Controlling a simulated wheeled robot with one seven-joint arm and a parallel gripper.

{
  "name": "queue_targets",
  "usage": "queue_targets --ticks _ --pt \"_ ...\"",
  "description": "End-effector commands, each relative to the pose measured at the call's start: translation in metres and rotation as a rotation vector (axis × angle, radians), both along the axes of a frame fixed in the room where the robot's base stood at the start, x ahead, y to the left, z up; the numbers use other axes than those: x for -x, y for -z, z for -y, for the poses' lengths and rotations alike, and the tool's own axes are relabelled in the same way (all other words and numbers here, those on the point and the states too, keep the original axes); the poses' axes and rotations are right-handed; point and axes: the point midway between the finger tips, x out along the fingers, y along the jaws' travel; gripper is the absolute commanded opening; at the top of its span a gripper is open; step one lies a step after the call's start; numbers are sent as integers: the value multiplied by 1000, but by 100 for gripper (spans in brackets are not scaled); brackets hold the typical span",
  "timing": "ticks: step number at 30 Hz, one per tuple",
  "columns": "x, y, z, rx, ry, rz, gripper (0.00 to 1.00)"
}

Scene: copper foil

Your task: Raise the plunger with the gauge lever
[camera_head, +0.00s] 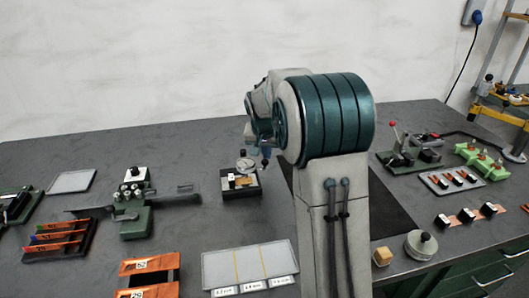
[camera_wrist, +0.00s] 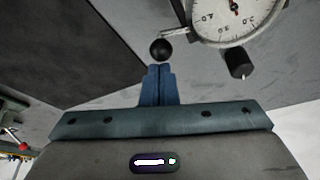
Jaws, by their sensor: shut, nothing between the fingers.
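The dial gauge (camera_head: 246,163) stands on a small block with a black base (camera_head: 229,198), left of my arm in the head view. In the wrist view its white dial (camera_wrist: 233,12) appears upside down at the top, with a dark cylindrical cap (camera_wrist: 237,64) on its rim. The gauge lever (camera_wrist: 174,35) is a thin metal arm ending in a black ball knob (camera_wrist: 160,49). My gripper (camera_wrist: 158,68) has its blue fingers shut and empty, with the tips right by the knob; I cannot tell if they touch. My gripper also shows beside the gauge in the head view (camera_head: 265,157). The plunger tip is not visible.
A green fixture (camera_head: 135,215) stands left of the gauge. A round weight (camera_head: 421,245), a wooden cube (camera_head: 382,256) and a red-knobbed device (camera_head: 405,152) are to the right.

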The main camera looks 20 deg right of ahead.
Motion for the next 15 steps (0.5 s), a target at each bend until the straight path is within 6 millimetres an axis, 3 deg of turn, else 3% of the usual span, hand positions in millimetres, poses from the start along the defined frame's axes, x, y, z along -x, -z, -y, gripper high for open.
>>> queue_targets --ticks 11,15 --pt "0 -1 -1 0 -1 1 0" --pt "3 -12 -2 0 -2 5 0"
